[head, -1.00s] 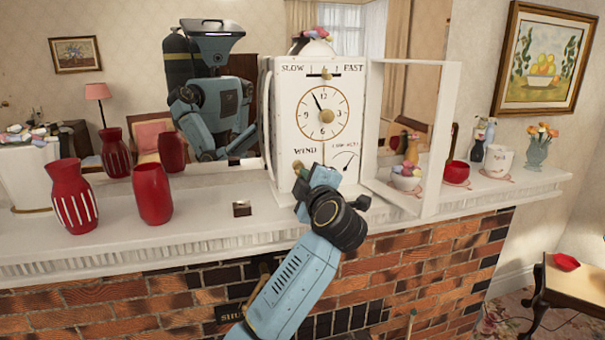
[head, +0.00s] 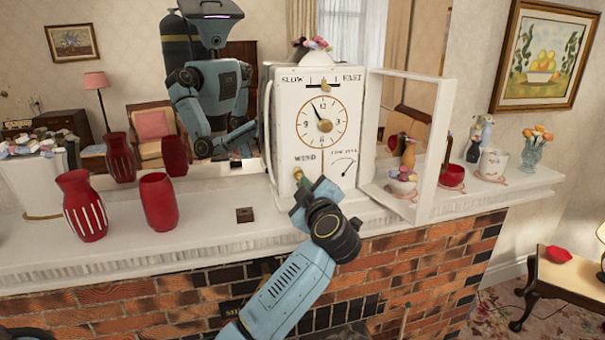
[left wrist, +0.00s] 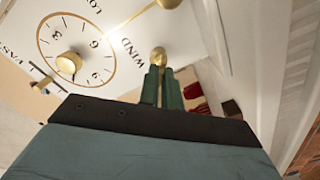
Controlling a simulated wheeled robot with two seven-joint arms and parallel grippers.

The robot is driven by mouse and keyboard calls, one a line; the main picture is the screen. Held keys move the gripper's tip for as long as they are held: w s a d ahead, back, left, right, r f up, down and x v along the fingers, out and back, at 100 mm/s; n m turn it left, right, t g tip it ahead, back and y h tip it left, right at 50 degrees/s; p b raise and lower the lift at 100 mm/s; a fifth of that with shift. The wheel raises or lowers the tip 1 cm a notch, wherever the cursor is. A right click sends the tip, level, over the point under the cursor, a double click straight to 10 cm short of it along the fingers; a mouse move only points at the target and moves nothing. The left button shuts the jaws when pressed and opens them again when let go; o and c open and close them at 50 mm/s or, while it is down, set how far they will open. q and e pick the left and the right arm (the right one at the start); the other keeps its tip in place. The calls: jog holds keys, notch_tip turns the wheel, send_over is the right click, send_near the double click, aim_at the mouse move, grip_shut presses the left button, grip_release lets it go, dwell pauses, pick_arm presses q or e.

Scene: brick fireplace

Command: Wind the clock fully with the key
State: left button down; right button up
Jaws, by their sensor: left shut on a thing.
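The white clock (head: 287,130) stands upright on the mantel, with a round dial, a SLOW–FAST slider at the top and a small gauge at lower right. Its hinged front frame (head: 432,150) stands open to the right. A brass key (left wrist: 158,57) sits at the clock face beside the word WIND. My left gripper (head: 299,180) is at the lower left of the clock face. In the left wrist view its green fingers (left wrist: 162,85) are closed together at the key. The fingers hide part of the key. My right gripper is not in view.
Red vases (head: 159,202) stand left on the mantel (head: 225,232), with a small brown block (head: 244,215) between them and the clock. Cups and flower vases (head: 532,150) stand to the right. A mirror behind reflects the robot and room. The brick front drops below the mantel edge.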

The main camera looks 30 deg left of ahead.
pick_arm(q)
jog(key=shift+a+f+m, duration=0.1)
jog(key=shift+f+m, duration=0.15)
jog(key=shift+m, duration=0.15)
jog(key=m, duration=0.3)
jog(key=shift+m, duration=0.7)
jog(key=shift+a, duration=0.1)
jog(key=shift+r+m, duration=0.1)
jog(key=shift+m, duration=1.1)
jog(key=c, duration=2)
grip_release()
jog(key=shift+m, duration=0.3)
jog(key=o, duration=0.5)
jog(key=shift+a, duration=0.2)
jog(key=shift+d+r, duration=0.1)
